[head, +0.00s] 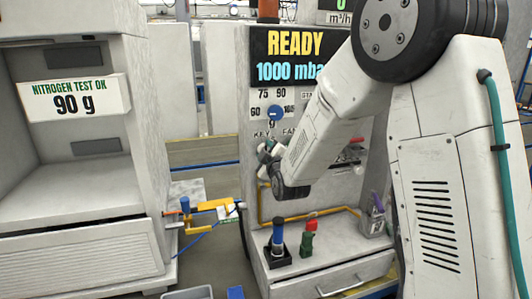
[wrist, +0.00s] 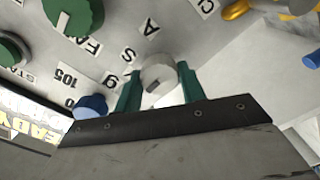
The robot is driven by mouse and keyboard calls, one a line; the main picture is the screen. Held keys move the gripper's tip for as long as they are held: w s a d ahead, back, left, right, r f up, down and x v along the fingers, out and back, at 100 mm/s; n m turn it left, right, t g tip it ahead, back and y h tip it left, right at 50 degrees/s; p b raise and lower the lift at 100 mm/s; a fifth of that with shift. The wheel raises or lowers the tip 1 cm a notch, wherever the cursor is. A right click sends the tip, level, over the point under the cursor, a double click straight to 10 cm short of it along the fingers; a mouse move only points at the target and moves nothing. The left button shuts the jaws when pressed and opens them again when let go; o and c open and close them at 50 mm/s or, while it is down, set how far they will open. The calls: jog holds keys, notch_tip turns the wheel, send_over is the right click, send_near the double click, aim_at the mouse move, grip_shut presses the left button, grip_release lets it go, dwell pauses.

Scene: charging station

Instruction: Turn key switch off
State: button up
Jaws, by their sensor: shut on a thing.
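The key switch (wrist: 158,70) is a grey round knob on the light panel in the wrist view, with a small dark slot-like mark on its face. My gripper (wrist: 158,82) has a green finger on each side of it and is shut on it. In the head view my gripper (head: 265,152) is at the panel, just below the KEY label (head: 262,135), and hides the switch there. The exact turn position of the key switch is hard to tell.
A blue dial (wrist: 92,105) and green knobs (wrist: 75,14) sit close by on the panel. The READY display (head: 293,48) is above.

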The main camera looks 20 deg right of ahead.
dwell(0.3)
jog(key=o, duration=1)
jog(key=shift+a, duration=0.1)
jog(key=shift+c, duration=0.2)
jog(key=s, duration=0.8)
jog(key=shift+w, duration=0.1)
